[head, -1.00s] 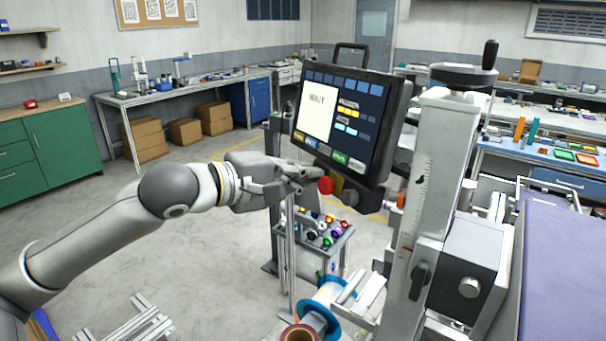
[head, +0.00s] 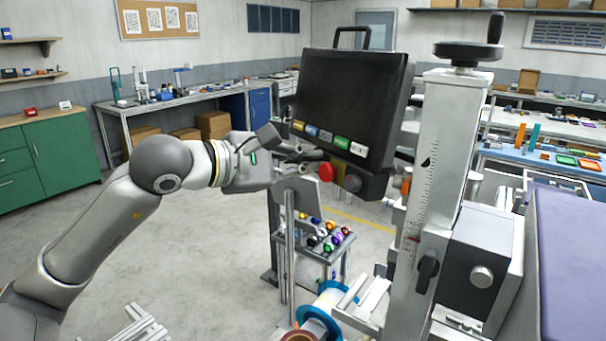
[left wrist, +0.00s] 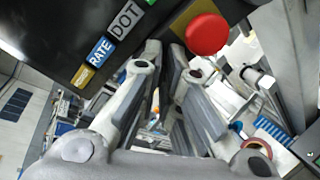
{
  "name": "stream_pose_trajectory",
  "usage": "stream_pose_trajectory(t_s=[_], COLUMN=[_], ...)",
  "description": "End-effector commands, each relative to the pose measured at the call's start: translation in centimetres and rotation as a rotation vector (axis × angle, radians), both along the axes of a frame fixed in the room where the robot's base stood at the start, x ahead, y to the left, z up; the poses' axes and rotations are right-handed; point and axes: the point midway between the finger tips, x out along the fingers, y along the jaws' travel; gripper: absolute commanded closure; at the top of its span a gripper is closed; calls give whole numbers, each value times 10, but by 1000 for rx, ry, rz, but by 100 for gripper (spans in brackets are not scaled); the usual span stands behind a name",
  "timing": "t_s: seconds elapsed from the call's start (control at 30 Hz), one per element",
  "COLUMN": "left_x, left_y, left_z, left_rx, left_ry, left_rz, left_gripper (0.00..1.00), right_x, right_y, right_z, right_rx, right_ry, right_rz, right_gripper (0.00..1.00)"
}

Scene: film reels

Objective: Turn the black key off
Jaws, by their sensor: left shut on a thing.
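The black control panel (head: 350,95) has a dark, blank screen. Along its lower edge are coloured labelled buttons (head: 326,136), and a red mushroom button (head: 326,172) sits below them. My left gripper (head: 316,158) reaches the panel's lower left edge, left of the red button. In the left wrist view my gripper (left wrist: 166,50) has its fingers close together under the panel edge, next to the "DOT" button (left wrist: 131,17) and the red button (left wrist: 207,34). The black key cannot be made out; the fingers cover that spot. My right gripper is out of view.
A measuring column (head: 437,150) with a handwheel (head: 463,52) stands right of the panel. A small stand with several coloured parts (head: 325,238) and a blue reel (head: 318,320) are below. Open floor (head: 200,260) lies to the left.

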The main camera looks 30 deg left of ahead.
Motion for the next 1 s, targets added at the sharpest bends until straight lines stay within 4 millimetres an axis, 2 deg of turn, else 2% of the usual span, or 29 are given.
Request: stream_pose_trajectory(t_s=[0.03, 0.4, 1.0], left_x=[0, 0, 0], left_y=[0, 0, 0], left_z=[-3, -2, -1], left_rx=[-38, -341, -765], left_ry=[20, 182, 408], left_rz=[9, 83, 186], left_gripper=[100, 100, 100], right_x=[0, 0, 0], right_y=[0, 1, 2], right_z=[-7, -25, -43], right_rx=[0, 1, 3], right_ry=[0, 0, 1], right_rz=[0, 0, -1], right_gripper=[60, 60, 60])
